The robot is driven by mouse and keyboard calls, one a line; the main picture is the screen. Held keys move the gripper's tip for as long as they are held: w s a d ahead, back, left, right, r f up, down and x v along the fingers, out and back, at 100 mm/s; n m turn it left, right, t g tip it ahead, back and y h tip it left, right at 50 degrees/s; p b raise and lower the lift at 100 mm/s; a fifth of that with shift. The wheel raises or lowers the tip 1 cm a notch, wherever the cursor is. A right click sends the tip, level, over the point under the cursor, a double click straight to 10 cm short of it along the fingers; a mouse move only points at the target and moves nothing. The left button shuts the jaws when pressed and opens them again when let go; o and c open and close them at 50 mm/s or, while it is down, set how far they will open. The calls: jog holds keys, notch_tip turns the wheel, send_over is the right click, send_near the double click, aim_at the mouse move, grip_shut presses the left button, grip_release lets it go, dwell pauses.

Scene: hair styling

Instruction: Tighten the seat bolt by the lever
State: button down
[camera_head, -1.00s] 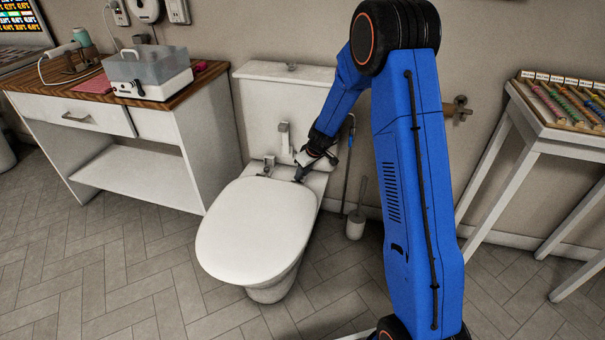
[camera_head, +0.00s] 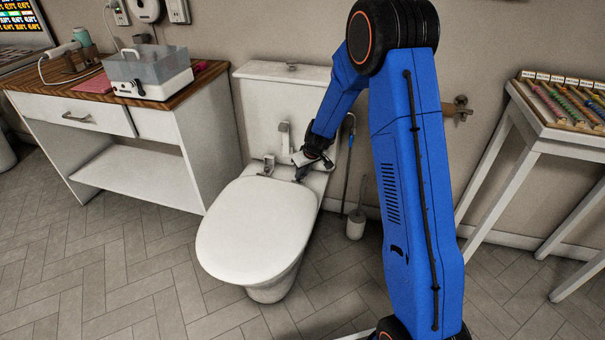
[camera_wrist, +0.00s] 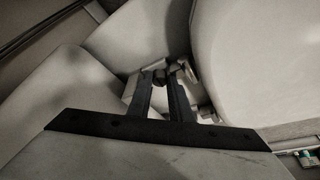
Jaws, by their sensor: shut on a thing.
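The white toilet seat (camera_head: 255,232) is closed, with its hinge area behind it. One hinge fitting (camera_head: 267,166) shows at the back left of the seat. My gripper (camera_head: 301,174) is at the right hinge, just behind the seat, and covers the bolt there in the head view. In the wrist view, my gripper (camera_wrist: 160,77) has its two dark fingers shut on a small dark piece (camera_wrist: 159,76), apparently the seat bolt's lever, beside the seat's curved edge (camera_wrist: 245,65). The piece is mostly hidden by the fingertips, and the bolt itself cannot be made out.
The cistern (camera_head: 265,105) stands close behind my gripper, with a white upright fitting (camera_head: 284,140) on its front. A toilet brush (camera_head: 356,224) stands on the floor at right. A wooden-topped desk (camera_head: 165,103) is at left and a white table (camera_head: 535,128) at right.

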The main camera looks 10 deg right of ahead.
jog(key=shift+a+m+t+h, duration=0.15)
jog(key=shift+m+h, duration=0.35)
jog(key=shift+m, duration=0.8)
jog(key=shift+a+m+t+h, duration=0.15)
jog(key=shift+m+h, duration=0.35)
jog(key=shift+m, duration=0.8)
jog(key=shift+a+m+h, duration=0.15)
jog(key=shift+m+h, duration=0.35)
jog(key=shift+m, duration=0.75)
jog(key=shift+a+m+h, duration=0.1)
jog(key=shift+m+h, duration=0.4)
jog(key=shift+m, duration=0.75)
jog(key=m, duration=0.2)
jog(key=m+g+h, duration=0.1)
jog(key=m, duration=0.1)
jog(key=m+g, duration=0.1)
jog(key=m, duration=0.1)
jog(key=shift+w+a+m+h, duration=0.2)
jog(key=shift+w+m+h, duration=0.1)
jog(key=shift+h, duration=0.1)
jog(key=shift+g, duration=0.3)
jog(key=c, duration=1.9)
grip_release()
jog(key=shift+o, duration=0.2)
jog(key=v, duration=1.7)
jog(key=shift+r, duration=0.2)
jog(key=shift+s+a, duration=0.1)
